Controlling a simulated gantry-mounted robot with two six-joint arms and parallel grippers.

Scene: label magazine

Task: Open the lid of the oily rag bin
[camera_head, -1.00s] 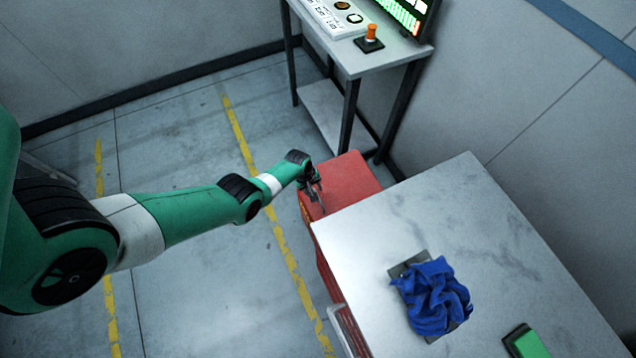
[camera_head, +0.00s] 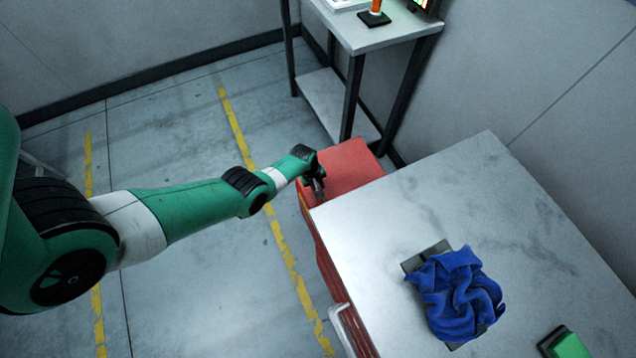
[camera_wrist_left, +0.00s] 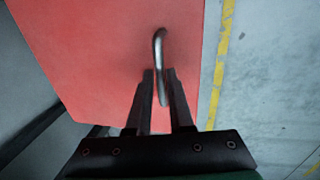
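The red bin (camera_head: 348,163) stands on the floor beyond the left corner of the table, partly hidden by my left arm and the table. Its flat red lid (camera_wrist_left: 95,50) looks closed and fills much of the left wrist view. A curved metal handle (camera_wrist_left: 159,45) rises from the lid. My left gripper (camera_head: 318,193) is at the bin's lid; in the left wrist view its two fingers (camera_wrist_left: 160,78) stand on either side of the handle, with a small gap showing. My right gripper is out of view.
A grey-white table (camera_head: 390,215) is close to the right of my left gripper, with a crumpled blue cloth (camera_head: 460,295) and a green-topped block (camera_head: 568,345) on it. A small stand (camera_head: 375,32) is behind the bin. The floor to the left is clear.

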